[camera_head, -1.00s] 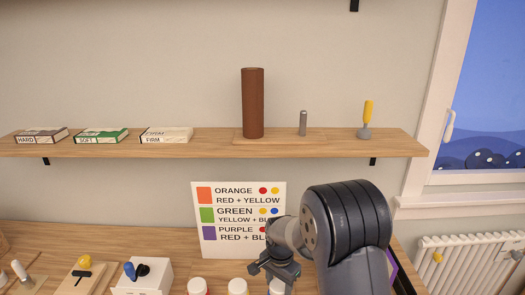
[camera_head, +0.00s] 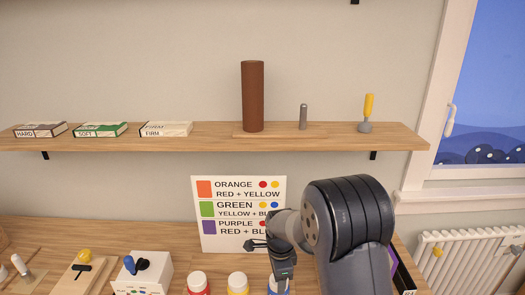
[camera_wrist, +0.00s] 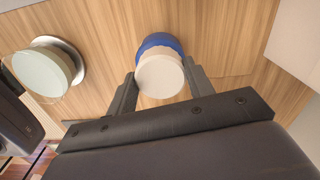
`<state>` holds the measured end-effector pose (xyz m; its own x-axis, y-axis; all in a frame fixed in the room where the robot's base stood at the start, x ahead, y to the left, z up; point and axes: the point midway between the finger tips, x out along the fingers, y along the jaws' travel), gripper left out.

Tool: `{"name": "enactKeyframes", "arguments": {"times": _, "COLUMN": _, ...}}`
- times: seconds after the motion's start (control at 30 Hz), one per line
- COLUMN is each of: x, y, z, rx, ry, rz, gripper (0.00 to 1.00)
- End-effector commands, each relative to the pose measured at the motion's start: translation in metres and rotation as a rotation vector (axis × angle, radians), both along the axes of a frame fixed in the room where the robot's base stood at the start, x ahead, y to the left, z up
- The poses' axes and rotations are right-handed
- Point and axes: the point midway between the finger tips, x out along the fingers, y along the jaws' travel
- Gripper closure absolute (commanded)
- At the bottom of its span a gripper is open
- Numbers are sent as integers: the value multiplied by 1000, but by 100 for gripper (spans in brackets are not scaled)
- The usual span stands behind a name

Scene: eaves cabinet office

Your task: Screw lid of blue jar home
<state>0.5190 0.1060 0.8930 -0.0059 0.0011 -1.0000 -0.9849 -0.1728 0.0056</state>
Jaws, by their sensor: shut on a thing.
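The blue jar (camera_head: 286,291) stands at the bottom edge of the head view, mostly hidden under my gripper (camera_head: 279,278). In the wrist view the blue jar (camera_wrist: 157,42) shows as a blue band behind its round white lid (camera_wrist: 160,76). My gripper (camera_wrist: 158,87) has one finger on each side of the lid and is shut on it. The lid sits over the jar's top; how far it is screwed down I cannot tell.
A red jar (camera_head: 197,284) and a yellow jar (camera_head: 238,284), both white-lidded, stand to the left. A colour-mixing card (camera_head: 225,238) leans behind. A white box (camera_head: 145,272) stands further left. The shelf (camera_head: 200,143) hangs above the bench.

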Motion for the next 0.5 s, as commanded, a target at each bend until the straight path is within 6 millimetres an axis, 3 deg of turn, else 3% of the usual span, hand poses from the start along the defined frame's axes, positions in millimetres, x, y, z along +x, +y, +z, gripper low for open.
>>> {"name": "enactKeyframes", "arguments": {"times": 0.17, "x": 0, "y": 0, "z": 0, "rx": 0, "ry": 0, "rz": -24, "gripper": 78}}
{"name": "enactKeyframes", "arguments": {"times": 0.37, "x": 0, "y": 0, "z": -1, "rx": 0, "ry": 0, "rz": -229, "gripper": 78}}
{"name": "enactKeyframes", "arguments": {"times": 0.4, "x": 0, "y": 0, "z": 0, "rx": 0, "ry": 0, "rz": -232, "gripper": 48}}
{"name": "enactKeyframes", "arguments": {"times": 0.5, "x": 0, "y": 0, "z": 0, "rx": 0, "ry": 0, "rz": -228, "gripper": 40}}
